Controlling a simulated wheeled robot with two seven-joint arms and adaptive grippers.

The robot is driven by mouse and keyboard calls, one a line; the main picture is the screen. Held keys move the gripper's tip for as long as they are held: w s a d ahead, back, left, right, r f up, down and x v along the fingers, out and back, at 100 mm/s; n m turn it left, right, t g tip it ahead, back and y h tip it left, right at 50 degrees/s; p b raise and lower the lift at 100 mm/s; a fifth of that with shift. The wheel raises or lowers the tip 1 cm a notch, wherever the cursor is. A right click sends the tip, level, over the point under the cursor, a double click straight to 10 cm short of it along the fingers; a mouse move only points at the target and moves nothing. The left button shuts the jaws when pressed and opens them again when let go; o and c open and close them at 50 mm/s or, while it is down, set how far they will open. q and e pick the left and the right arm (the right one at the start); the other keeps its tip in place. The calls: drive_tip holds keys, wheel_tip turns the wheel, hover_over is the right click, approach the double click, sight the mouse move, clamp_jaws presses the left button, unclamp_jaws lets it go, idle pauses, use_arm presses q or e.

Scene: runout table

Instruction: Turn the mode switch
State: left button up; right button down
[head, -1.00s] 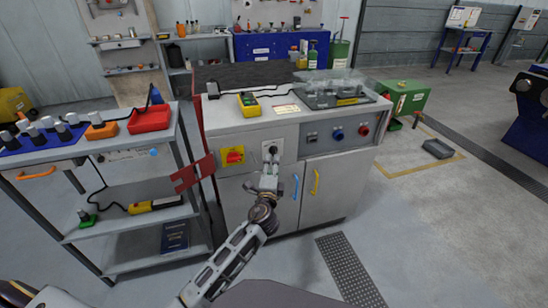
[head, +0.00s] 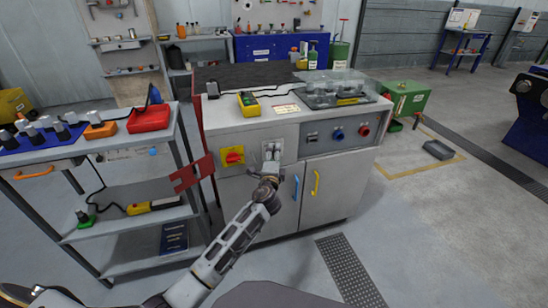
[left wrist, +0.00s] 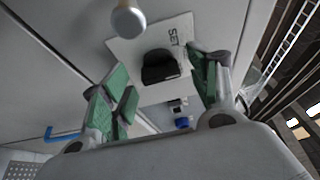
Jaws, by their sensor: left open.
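The mode switch is a black knob (left wrist: 160,66) on a pale plate (left wrist: 128,48) lettered "SET", seen in the left wrist view. The plate is on the front of a grey cabinet (head: 330,180). In the head view my left gripper (head: 271,156) is in front of this plate and mostly hides the knob. My left gripper is open, with green-padded fingers on either side of the knob in the wrist view. I cannot tell whether a pad touches it. My right gripper is not in view.
A red rotary switch on a yellow plate (head: 232,155) is just left of my left gripper. Blue (head: 296,188) and yellow (head: 316,182) door handles are below right. A blue button (head: 338,135) and a red button (head: 364,131) are farther right. A trolley (head: 110,160) stands left.

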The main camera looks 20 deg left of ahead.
use_arm(q)
drive_tip(key=c, duration=1)
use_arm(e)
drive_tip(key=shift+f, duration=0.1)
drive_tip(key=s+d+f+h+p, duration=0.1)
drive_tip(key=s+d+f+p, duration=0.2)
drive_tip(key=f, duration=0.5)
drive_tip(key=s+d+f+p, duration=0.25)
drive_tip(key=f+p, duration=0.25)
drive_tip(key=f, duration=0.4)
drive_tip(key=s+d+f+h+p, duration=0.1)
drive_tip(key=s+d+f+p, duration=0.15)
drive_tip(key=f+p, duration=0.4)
use_arm(q)
drive_tip(key=shift+d+r+m+g+y+p, duration=0.15)
drive_tip(key=shift+m+g+p, duration=0.55)
drive_tip(key=shift+m, duration=0.5)
drive_tip(key=shift+a+m+g+y+p, duration=0.1)
drive_tip(key=shift+m+g+p, duration=0.4)
drive_tip(key=shift+m+p, duration=0.55)
drive_tip(key=shift+d+r+m+g+y+p, duration=0.15)
drive_tip(key=shift+m+g+p, duration=0.45)
drive_tip(key=shift+m, duration=0.75)
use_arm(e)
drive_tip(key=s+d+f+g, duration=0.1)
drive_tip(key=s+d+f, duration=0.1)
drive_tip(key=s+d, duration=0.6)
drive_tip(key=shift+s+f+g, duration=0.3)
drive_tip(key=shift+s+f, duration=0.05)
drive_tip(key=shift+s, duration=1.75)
